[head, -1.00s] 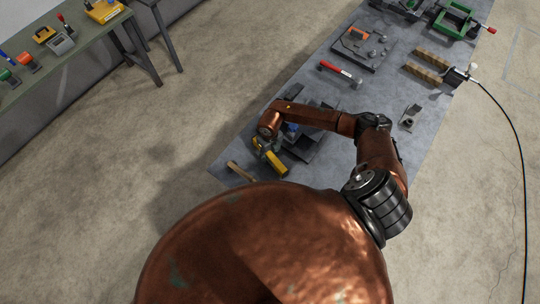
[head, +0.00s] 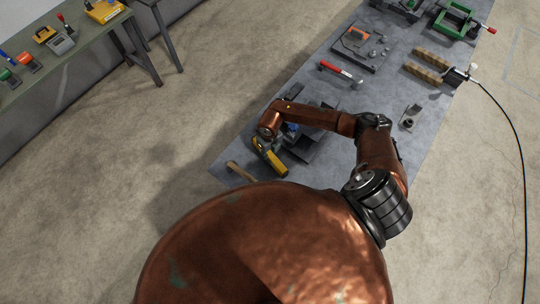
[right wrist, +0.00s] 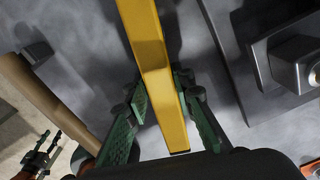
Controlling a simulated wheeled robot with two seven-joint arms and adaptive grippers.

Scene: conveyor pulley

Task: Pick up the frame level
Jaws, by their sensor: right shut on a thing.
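The frame level is a long yellow bar (head: 270,158), near the front left end of the grey mat. In the right wrist view the yellow bar (right wrist: 150,45) runs from the top edge down between the green fingers. My right gripper (head: 262,146) is shut on the level, with one finger (right wrist: 165,102) on each side of it. Whether the level touches the mat or is just off it, I cannot tell. My left gripper is outside the head view; what appears to be it (right wrist: 42,158) shows small at the lower left of the right wrist view.
A wooden handle (head: 240,172) lies just left of the level. A dark metal part (head: 308,148) is close on its right. A red-handled hammer (head: 340,72) and a tool plate (head: 365,48) lie farther back. A bench (head: 60,75) stands at upper left.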

